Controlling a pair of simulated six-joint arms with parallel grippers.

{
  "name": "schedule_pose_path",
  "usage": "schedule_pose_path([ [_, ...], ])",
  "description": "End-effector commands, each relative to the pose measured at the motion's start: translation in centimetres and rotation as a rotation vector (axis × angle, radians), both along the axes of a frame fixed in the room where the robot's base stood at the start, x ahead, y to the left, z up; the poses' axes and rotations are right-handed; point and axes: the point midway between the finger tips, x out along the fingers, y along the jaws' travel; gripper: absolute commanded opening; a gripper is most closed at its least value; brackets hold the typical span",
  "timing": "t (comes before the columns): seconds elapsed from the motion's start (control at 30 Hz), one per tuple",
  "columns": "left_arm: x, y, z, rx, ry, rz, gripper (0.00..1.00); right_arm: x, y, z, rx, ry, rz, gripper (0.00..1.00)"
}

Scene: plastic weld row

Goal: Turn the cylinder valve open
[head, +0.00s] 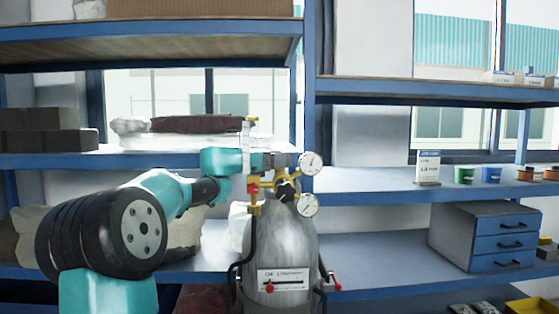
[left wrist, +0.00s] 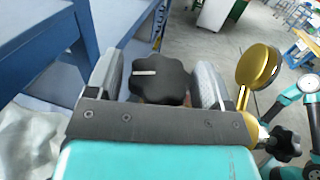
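The grey gas cylinder (head: 285,250) stands upright at the centre of the head view, with a brass regulator on top. The cylinder valve's black lobed knob (left wrist: 160,80), with a white mark pointing left, shows in the left wrist view. My left gripper (head: 282,160) reaches in from the left at the top of the cylinder. In the wrist view its fingers (left wrist: 158,82) stand on either side of the knob, with a thin gap on the left; right-side contact is unclear. In the head view the gripper hides the valve knob. My right gripper is out of view.
Two round gauges (head: 311,163) (head: 307,204) sit close right of the gripper. A second black knob (head: 286,191) is on the regulator. A clear flow tube (head: 246,145) stands at left. Hoses run beside the cylinder. Blue-edged shelves (head: 430,190) are behind.

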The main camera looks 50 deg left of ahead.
Motion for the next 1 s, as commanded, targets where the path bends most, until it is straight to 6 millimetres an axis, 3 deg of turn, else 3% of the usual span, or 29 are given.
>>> schedule_pose_path([
  [0.4,-0.02,0.00,0.01,0.000,0.000,0.000,0.36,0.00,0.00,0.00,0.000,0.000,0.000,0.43],
  [1.0,-0.07,-0.02,0.09,0.000,-0.002,0.141,0.36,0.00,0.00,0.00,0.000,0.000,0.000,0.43],
])
